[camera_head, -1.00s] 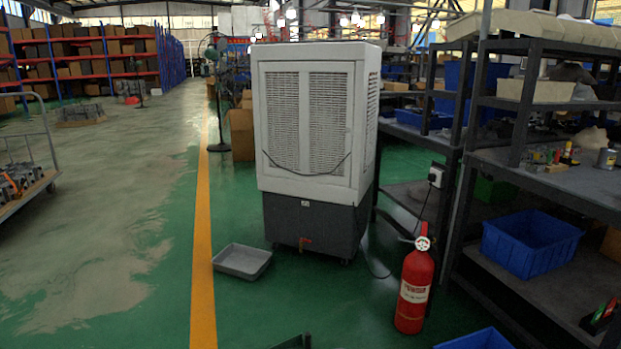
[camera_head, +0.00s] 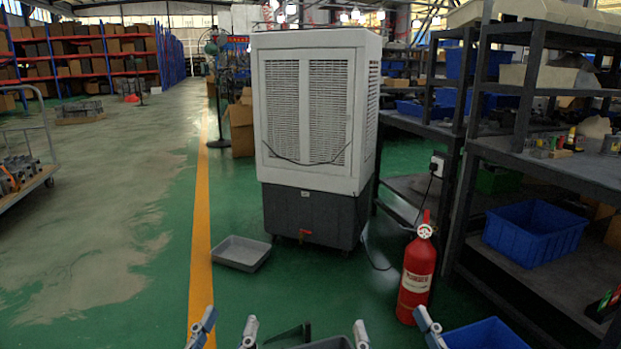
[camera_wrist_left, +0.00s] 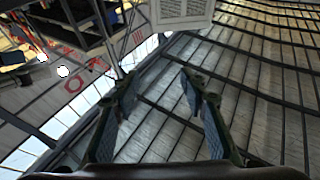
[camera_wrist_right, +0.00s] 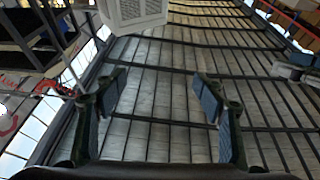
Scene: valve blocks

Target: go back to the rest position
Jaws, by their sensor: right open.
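My left gripper (camera_head: 227,326) shows at the bottom edge of the head view, with two fingertips apart and nothing between them. In the left wrist view its fingers (camera_wrist_left: 158,84) are spread and empty, with the roof beyond. My right gripper (camera_head: 395,328) is at the bottom edge, right of the left one, also with its fingertips apart. In the right wrist view its fingers (camera_wrist_right: 160,88) stand wide open and empty against the roof. Both grippers point up. The rest of both arms is out of the head view.
A white and grey air cooler (camera_head: 308,120) stands ahead, with a grey tray (camera_head: 241,253) on the floor beside it. A red fire extinguisher (camera_head: 416,278) stands by dark shelves (camera_head: 545,165) on the right. A blue bin (camera_head: 485,335) is at the bottom right.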

